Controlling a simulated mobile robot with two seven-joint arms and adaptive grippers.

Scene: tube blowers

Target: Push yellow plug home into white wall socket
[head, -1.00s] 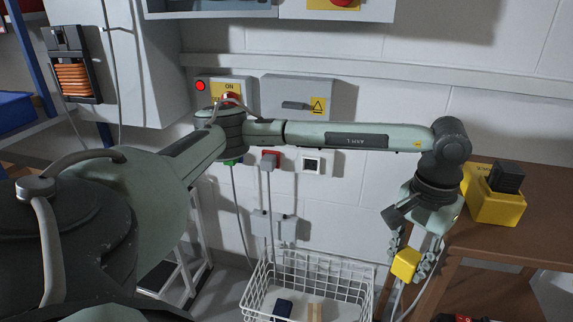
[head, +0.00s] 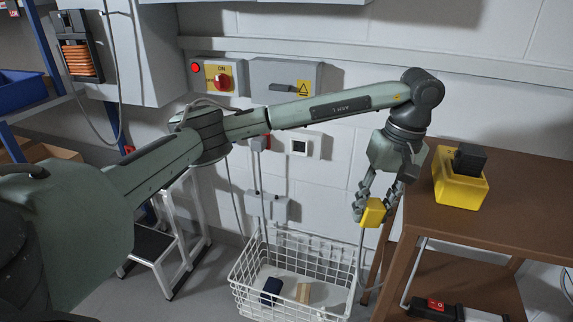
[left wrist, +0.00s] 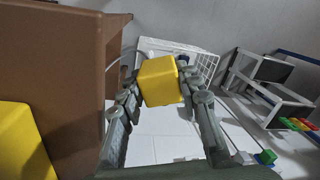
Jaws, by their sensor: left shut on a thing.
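My left gripper (head: 375,206) is shut on the yellow plug (head: 373,212), a small yellow block with a cable hanging below it. It hangs in the air above the basket's right rim, left of the brown table. In the left wrist view, the plug (left wrist: 160,82) sits between both fingertips. A white wall plate with a dark-framed square (head: 299,146) is on the wall behind, left of the plug and apart from it; it may be the white socket, though its holes cannot be made out. My right gripper is not in view.
The brown table (head: 480,225) bears a yellow block with a black top (head: 461,180). A white wire basket (head: 290,240) stands below the wall. A grey box with a red switch (head: 222,82), a lower pale wall box (head: 268,207) and a white step stool (head: 160,245) stand left.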

